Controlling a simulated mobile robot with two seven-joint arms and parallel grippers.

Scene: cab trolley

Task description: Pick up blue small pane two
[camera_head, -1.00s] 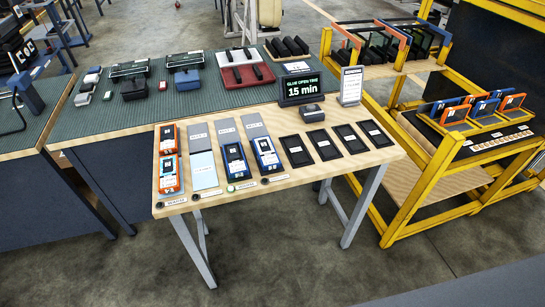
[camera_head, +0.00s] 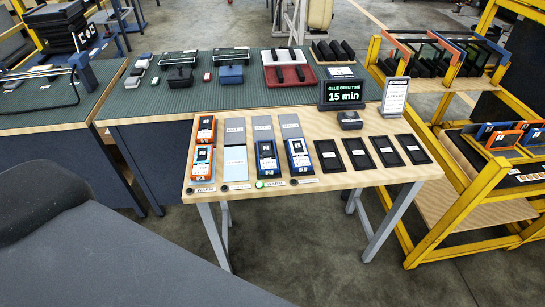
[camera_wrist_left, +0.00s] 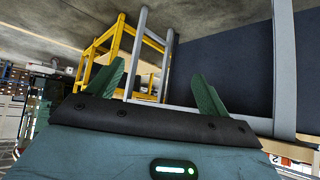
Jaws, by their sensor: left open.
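Two blue framed panes lie flat side by side on the wooden table, a left one (camera_head: 267,157) and a right one (camera_head: 299,155); each has a white label. I cannot read which is number two. Further blue panes (camera_head: 485,130) stand upright among orange ones in the yellow rack at the right. My left gripper (camera_wrist_left: 160,90) shows in the left wrist view with its two green fingers wide apart and nothing between them. No pane shows between or beside the fingers. My right gripper is in neither view.
Orange panes (camera_head: 204,130) lie at the wooden table's left, and several black trays (camera_head: 357,153) at its right. A timer display (camera_head: 342,93) and a sign (camera_head: 394,97) stand behind. The yellow rack (camera_head: 462,205) borders the table's right. Open floor (camera_head: 320,245) lies in front.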

